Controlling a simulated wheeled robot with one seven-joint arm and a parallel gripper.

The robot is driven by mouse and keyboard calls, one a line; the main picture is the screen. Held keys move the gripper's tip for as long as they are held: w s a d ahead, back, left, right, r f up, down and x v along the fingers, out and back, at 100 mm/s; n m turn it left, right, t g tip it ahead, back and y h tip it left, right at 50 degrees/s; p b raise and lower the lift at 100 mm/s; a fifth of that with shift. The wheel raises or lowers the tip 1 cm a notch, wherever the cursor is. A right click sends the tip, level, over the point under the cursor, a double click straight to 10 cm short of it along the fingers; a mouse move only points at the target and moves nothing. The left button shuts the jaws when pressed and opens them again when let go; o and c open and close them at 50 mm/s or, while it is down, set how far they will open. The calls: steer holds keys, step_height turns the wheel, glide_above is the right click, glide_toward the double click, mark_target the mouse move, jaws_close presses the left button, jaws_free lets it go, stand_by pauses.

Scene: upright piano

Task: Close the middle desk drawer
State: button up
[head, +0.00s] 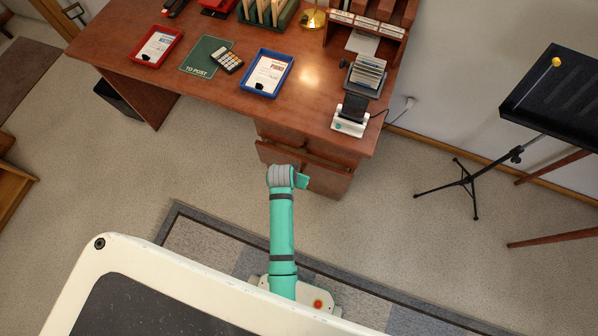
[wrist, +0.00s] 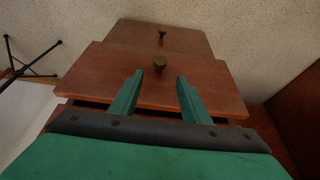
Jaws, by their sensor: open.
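The middle drawer (wrist: 100,75) has a red-brown wooden front with a round brass knob (wrist: 160,63). It stands out from the desk, with a dark gap along its edge in the wrist view. In the head view the drawer (head: 322,166) juts from the desk pedestal, partly hidden by my arm. My gripper (wrist: 159,77) is open and empty, its two green fingers pointing at the drawer front on either side of the knob's line. I cannot tell whether the fingertips touch it. My gripper also shows in the head view (head: 302,180), mostly hidden behind the wrist.
Another drawer front (wrist: 190,42) with a brass knob (wrist: 162,33) lies beyond the middle drawer in the wrist view. The desk top (head: 310,95) carries trays, a calculator and a card file. A music stand (head: 555,95) is at the right. Carpet (head: 400,215) beside the pedestal is clear.

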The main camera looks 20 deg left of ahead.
steer(key=x, duration=1)
steer(key=shift+f, duration=0.2)
steer(key=shift+w, duration=0.15)
